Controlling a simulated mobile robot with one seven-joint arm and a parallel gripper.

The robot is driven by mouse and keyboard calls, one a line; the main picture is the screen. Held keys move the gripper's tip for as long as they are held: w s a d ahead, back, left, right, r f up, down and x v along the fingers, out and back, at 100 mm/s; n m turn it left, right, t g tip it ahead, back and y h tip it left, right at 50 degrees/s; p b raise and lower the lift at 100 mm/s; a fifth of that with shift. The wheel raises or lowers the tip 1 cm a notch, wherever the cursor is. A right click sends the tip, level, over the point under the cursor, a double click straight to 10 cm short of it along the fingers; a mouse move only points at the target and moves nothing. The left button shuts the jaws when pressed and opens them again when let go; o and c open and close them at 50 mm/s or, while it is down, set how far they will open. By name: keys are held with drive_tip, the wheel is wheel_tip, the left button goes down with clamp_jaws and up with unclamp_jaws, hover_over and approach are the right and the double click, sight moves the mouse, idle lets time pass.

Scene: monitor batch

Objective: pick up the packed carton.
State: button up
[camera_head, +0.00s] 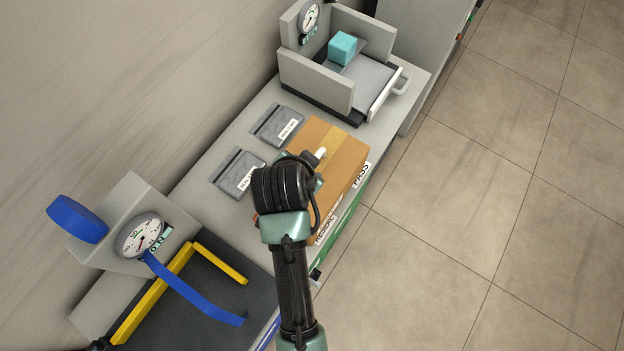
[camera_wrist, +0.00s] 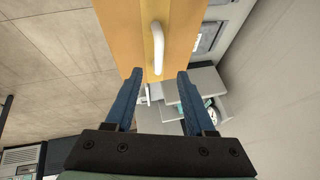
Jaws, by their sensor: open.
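The packed carton (camera_head: 347,159) is a closed brown box with a lighter tape strip and printed labels on its front side. It stands on the grey bench, partly covered by my arm. A white handle (camera_head: 321,153) sits on its top. In the wrist view the carton (camera_wrist: 120,25) fills the top middle, with the handle (camera_wrist: 158,48) standing out from it. My gripper (camera_wrist: 158,75) is open and empty, its two blue fingers spread either side of the handle's line. The handle lies just beyond the fingertips. In the head view my wrist hides the fingers.
Two grey labelled pouches (camera_head: 277,126) lie left of the carton. Behind stands a grey walled station with a dial and a teal cube (camera_head: 342,48). In front are a dial gauge (camera_head: 140,236), blue strap and yellow rail (camera_head: 152,310). The tiled floor at right is clear.

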drive_tip(key=x, duration=0.4)
drive_tip(key=b+x, duration=0.1)
drive_tip(key=x, duration=0.3)
drive_tip(key=shift+w+d+b, duration=0.2)
drive_tip(key=shift+d+b, duration=0.05)
drive_tip(key=shift+b, duration=0.05)
clamp_jaws()
idle(1.0)
drive_tip(key=shift+r, duration=0.15)
